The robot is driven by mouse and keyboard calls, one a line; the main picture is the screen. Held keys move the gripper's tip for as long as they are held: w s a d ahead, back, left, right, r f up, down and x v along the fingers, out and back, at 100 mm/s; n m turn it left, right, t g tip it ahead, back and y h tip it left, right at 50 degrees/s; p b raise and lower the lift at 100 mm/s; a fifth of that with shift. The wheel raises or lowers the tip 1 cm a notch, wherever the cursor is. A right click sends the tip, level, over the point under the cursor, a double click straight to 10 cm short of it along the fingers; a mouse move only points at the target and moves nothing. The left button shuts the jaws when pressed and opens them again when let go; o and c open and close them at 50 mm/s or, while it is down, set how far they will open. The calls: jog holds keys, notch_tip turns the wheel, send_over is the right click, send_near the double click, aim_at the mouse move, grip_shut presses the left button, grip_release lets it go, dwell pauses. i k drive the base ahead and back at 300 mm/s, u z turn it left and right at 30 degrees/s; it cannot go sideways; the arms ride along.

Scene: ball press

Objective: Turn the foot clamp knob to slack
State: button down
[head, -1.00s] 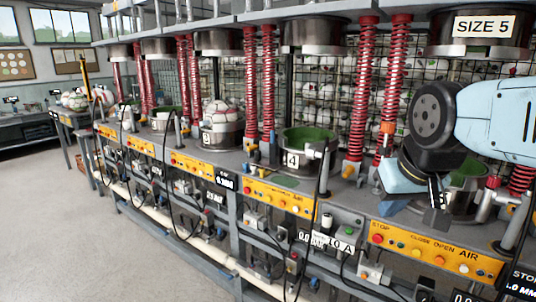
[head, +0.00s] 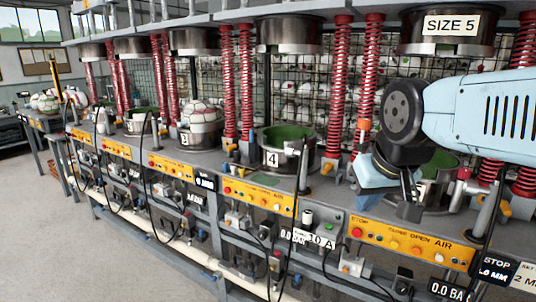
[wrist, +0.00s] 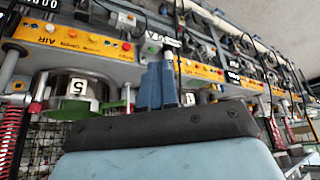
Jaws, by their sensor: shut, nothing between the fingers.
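I cannot make out which part is the foot clamp knob; no knob is labelled as such in either view. My gripper (head: 408,208) is in front of the press station under the SIZE 5 head (head: 450,25), above the orange control panel (head: 412,243). In the wrist view my gripper (wrist: 165,60) shows two blue fingers, shut together and empty. A green-topped mold cup marked 5 (wrist: 78,88) is beside the fingers there. The same cup is partly hidden behind my gripper in the head view. Small knobs and boxes below the panels are too small to tell apart.
The cup marked 4 (head: 285,150) is to the left. Black cables (head: 298,215) hang in front of the panels. A grey box (head: 325,228) with a green button sits below the bench edge. The floor (head: 110,262) at the left is clear.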

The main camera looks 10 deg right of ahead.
aim_at(237, 153)
jog(key=u, duration=0.4)
jog(key=k, duration=1.15)
jog(key=u, duration=1.1)
jog(key=i, duration=2.2)
jog(key=z, duration=0.9)
jog(key=i, duration=1.15)
jog(key=z, duration=0.65)
jog(key=k, duration=0.55)
